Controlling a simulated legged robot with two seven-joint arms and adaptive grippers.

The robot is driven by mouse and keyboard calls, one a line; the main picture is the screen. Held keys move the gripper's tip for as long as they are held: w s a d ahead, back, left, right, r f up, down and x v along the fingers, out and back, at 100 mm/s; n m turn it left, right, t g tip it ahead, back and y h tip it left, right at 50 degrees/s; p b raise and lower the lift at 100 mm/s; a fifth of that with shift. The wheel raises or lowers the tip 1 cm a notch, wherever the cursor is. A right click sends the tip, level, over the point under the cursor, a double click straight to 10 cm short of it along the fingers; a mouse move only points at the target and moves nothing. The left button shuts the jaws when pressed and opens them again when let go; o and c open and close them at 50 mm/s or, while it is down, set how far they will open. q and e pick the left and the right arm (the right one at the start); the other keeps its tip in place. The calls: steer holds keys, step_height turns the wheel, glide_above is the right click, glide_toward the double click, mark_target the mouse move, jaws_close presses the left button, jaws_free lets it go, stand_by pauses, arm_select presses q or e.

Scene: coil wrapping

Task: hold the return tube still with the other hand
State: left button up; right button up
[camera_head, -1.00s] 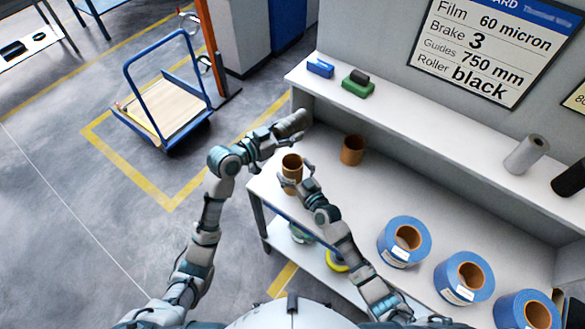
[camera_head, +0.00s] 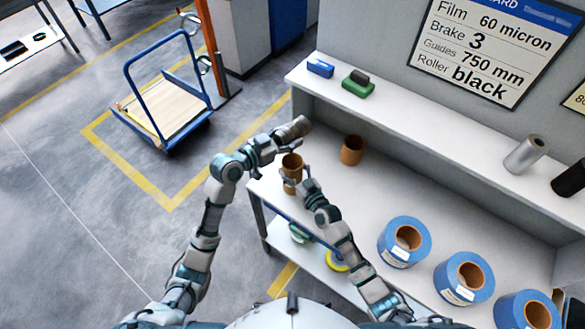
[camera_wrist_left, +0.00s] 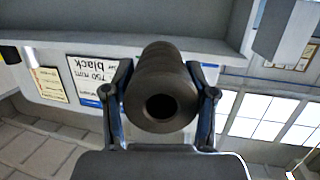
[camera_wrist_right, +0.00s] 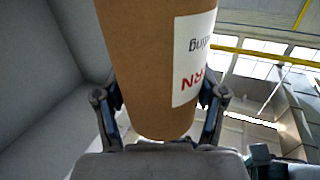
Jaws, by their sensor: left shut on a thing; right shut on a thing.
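The return tube (camera_head: 291,172) is a brown cardboard tube standing upright at the table's left end. My right gripper (camera_head: 302,183) is shut around its side. The right wrist view shows the brown tube (camera_wrist_right: 150,60) between both fingers, with part of a white label in red and black print. My left gripper (camera_head: 279,138) is shut on a dark grey cylinder (camera_head: 294,129), held tilted just above the return tube. The left wrist view shows the dark cylinder (camera_wrist_left: 162,95) between the fingers, with a round hole in its end. Whether the cylinder touches the tube cannot be told.
Another brown tube (camera_head: 352,150) stands on the white table (camera_head: 400,190). Several blue rolls (camera_head: 404,242) lie at the table's right. A shelf (camera_head: 430,120) behind holds a blue item (camera_head: 320,68), a green item (camera_head: 357,86) and a silver roll (camera_head: 525,154). A cart (camera_head: 170,105) stands on the floor.

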arm_select(q)
step_height(320, 180, down, 10)
steer(key=shift+f, duration=0.1)
stand_by(1.1)
steer(key=o, duration=1.4)
steer(key=shift+s, duration=0.1)
steer(key=v, duration=1.2)
steer(key=shift+a+f, duration=0.1)
